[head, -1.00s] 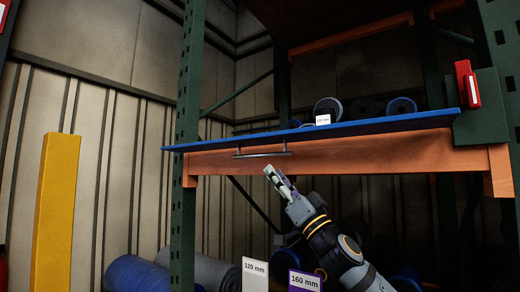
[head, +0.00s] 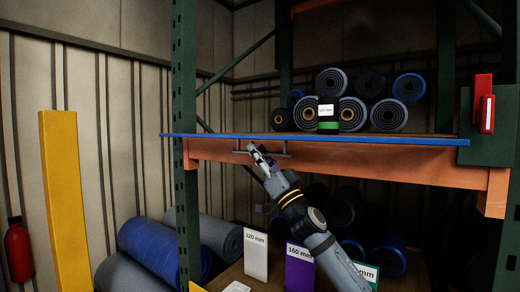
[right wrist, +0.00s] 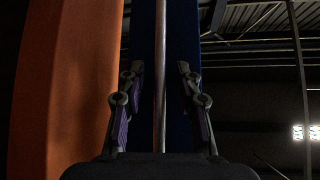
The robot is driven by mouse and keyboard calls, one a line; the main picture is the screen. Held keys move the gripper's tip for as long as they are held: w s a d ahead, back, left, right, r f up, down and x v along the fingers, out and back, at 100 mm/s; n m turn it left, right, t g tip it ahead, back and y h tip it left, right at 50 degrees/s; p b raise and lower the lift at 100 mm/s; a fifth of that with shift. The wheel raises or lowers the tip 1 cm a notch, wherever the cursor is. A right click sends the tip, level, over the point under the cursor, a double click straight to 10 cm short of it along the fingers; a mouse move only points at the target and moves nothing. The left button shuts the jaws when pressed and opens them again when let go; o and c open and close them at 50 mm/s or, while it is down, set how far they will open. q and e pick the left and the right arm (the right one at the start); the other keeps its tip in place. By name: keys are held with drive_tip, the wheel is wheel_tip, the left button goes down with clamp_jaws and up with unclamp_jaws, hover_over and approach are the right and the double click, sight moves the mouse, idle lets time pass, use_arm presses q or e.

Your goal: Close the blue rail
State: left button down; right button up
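The blue rail (head: 320,139) is a long flat blue strip along the shelf front, seen nearly edge-on just above the orange beam (head: 350,158). A thin bar handle (head: 280,155) hangs under its left part. My right gripper (head: 261,153) is at this handle, reaching up from below. In the right wrist view its two fingers (right wrist: 160,105) are apart. The thin bar (right wrist: 160,70) runs between them with a gap on each side, in front of the dark blue rail (right wrist: 180,50). My left gripper is not in view.
Several belt rolls (head: 386,115) and a 120 mm label stand on the shelf. A red box (head: 484,103) is on the right post. Below are label cards (head: 256,255) and more rolls. A green upright (head: 185,100) and yellow post (head: 62,200) stand left.

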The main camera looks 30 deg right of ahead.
clamp_jaws()
idle(0.4)
